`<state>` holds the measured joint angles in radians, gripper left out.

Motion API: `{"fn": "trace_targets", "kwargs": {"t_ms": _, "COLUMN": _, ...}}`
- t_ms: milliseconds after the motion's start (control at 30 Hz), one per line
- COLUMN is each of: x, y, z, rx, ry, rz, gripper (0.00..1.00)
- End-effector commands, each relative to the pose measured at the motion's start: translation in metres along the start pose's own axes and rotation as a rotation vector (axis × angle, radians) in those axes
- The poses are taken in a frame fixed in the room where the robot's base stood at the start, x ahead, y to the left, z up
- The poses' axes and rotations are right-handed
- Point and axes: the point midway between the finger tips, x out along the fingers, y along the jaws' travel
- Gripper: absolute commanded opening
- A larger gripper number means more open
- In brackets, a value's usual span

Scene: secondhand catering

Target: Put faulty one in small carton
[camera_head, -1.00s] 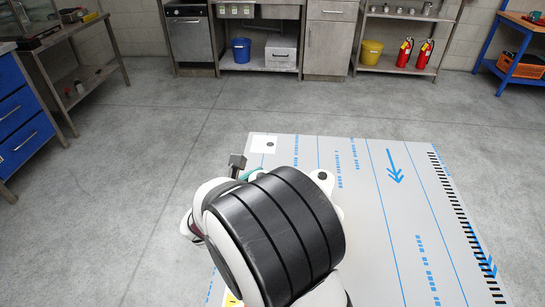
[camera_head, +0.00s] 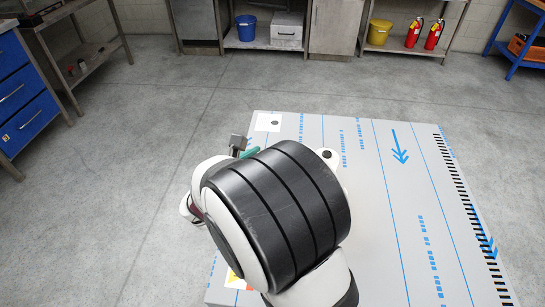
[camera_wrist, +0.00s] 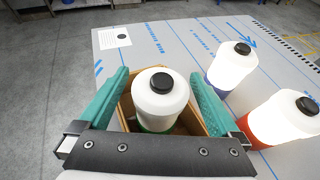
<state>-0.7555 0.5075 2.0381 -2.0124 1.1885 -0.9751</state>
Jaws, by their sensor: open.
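In the wrist view a white bottle with a black cap and a green band low down (camera_wrist: 160,105) stands upright within the walls of a small brown carton (camera_wrist: 194,122). My gripper (camera_wrist: 160,76) is open, its teal fingers on either side of the bottle with gaps between. A second white bottle with a blue-violet band (camera_wrist: 230,70) stands to the right, outside the carton. A third with an orange-red band (camera_wrist: 283,118) is further right and nearer. In the head view my arm hides the bottles and carton; only a bit of my gripper (camera_head: 240,146) shows.
The grey tabletop (camera_head: 375,215) with blue markings is bare right of my arm in the head view. A white card with a dark dot (camera_head: 268,122) lies at its far left corner. Shelves, a blue bucket (camera_head: 246,28) and fire extinguishers (camera_head: 414,32) stand far back.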

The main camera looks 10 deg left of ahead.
Motion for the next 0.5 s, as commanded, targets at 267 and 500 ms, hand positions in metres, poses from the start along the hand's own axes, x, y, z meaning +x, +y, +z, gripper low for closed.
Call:
{"fn": "trace_targets", "kwargs": {"t_ms": 267, "x": -0.070, "y": 0.001, "z": 0.000, "rx": 0.001, "ry": -0.001, "rz": 0.006, "gripper": 0.99}}
{"fn": "trace_targets", "kwargs": {"t_ms": 500, "x": -0.104, "y": 0.000, "z": 0.000, "rx": 0.000, "ry": 0.000, "rz": 0.002, "gripper": 0.99}}
